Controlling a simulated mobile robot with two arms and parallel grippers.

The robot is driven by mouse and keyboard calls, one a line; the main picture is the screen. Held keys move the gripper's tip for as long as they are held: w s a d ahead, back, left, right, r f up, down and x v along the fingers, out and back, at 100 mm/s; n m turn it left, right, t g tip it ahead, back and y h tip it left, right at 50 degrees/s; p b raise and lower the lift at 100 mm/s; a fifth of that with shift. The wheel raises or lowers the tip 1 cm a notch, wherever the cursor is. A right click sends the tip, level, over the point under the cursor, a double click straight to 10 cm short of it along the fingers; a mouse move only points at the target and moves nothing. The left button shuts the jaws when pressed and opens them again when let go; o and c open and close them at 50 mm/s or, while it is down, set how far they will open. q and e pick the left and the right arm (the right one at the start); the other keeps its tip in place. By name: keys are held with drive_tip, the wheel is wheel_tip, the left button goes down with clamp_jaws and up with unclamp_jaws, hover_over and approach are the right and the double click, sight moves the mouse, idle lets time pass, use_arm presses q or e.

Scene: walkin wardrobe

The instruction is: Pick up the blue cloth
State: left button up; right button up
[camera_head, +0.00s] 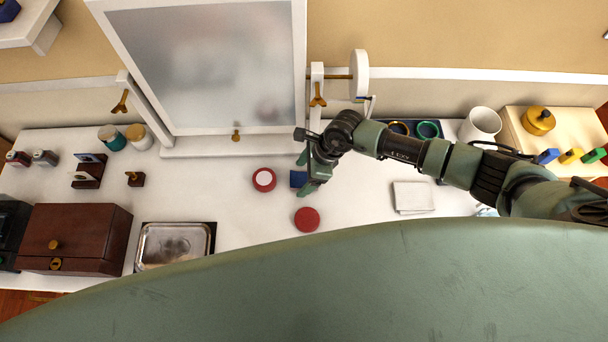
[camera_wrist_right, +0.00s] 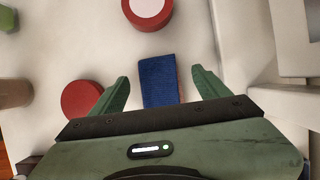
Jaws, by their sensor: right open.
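The blue cloth (camera_head: 298,179) is a small folded rectangle on the white counter, partly hidden by my right gripper in the head view. The right wrist view shows more of the blue cloth (camera_wrist_right: 158,82), with a thin red edge on its right side. My right gripper (camera_head: 305,173) is open, its two green fingers pointing at the cloth. In the wrist view the right gripper (camera_wrist_right: 160,76) has one finger on each side of the cloth. My left gripper is not in view.
A red-rimmed round container (camera_head: 264,180) and a red round container (camera_head: 307,220) stand close to the cloth. A folded white cloth (camera_head: 413,197) lies to the right, a metal tray (camera_head: 174,243) to the left.

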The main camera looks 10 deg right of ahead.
sight(302, 177)
drive_tip(key=shift+a+f, duration=0.1)
drive_tip(key=shift+f, duration=0.1)
drive_tip(key=c, duration=1.6)
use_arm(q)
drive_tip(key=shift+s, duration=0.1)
use_arm(e)
drive_tip(key=shift+o, duration=0.2)
drive_tip(key=shift+r, duration=0.15)
